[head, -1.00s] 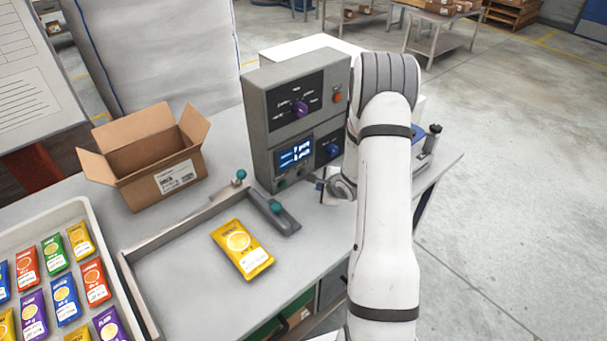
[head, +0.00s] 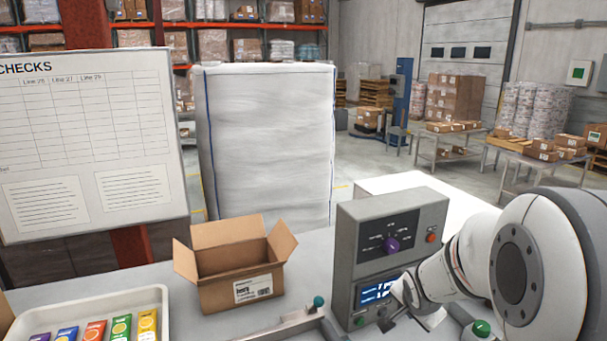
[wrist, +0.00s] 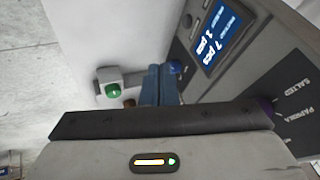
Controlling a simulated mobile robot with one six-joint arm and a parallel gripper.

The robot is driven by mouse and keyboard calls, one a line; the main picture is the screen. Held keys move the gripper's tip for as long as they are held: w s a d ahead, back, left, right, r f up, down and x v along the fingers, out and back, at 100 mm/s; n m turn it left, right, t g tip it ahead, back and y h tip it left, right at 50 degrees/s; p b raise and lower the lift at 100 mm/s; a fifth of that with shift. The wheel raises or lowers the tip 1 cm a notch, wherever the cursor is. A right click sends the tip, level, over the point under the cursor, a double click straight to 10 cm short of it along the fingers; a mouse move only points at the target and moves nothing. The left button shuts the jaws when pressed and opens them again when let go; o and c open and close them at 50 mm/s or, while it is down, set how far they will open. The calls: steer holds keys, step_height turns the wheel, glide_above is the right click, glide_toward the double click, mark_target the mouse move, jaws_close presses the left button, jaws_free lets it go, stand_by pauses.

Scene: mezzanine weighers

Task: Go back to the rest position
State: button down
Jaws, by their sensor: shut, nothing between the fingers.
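My arm (head: 470,262) shows at the right of the head view, its large white joint close to the camera. My gripper (wrist: 162,86) shows in the wrist view as two bluish fingers held together with nothing between them. In the head view its end is small and partly hidden, in front of the grey control box (head: 432,216). The box has a purple knob, a red button and a lit screen. In the wrist view the box's screen (wrist: 218,38) is at the upper right, and a green button (wrist: 113,91) is left of the fingers. I cannot tell the gap between fingers and box.
An open cardboard box (head: 238,296) stands on the table left of the control box. A white tray (head: 154,293) with several colored sachets is at the lower left. A checks board (head: 92,140) and a wrapped white block (head: 268,140) stand behind. Farther back are tables, pallets and open floor.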

steer(key=s+a+r+n+g, duration=0.1)
steer(key=s+a+r+n, duration=0.1)
steer(key=s, duration=0.5)
steer(key=s+a+r+n+g+y+b, duration=0.1)
steer(key=s+a+r+n, duration=0.1)
steer(key=s+a+n, duration=0.2)
steer(key=s+a+r+n+g+y, duration=0.1)
steer(key=s+n, duration=0.4)
steer(key=s, duration=0.6)
steer(key=a+r, duration=0.1)
steer(key=a, duration=0.1)
steer(key=shift+a+r+b, duration=0.3)
steer(key=shift+r+b, duration=0.05)
steer(key=shift+b, duration=0.05)
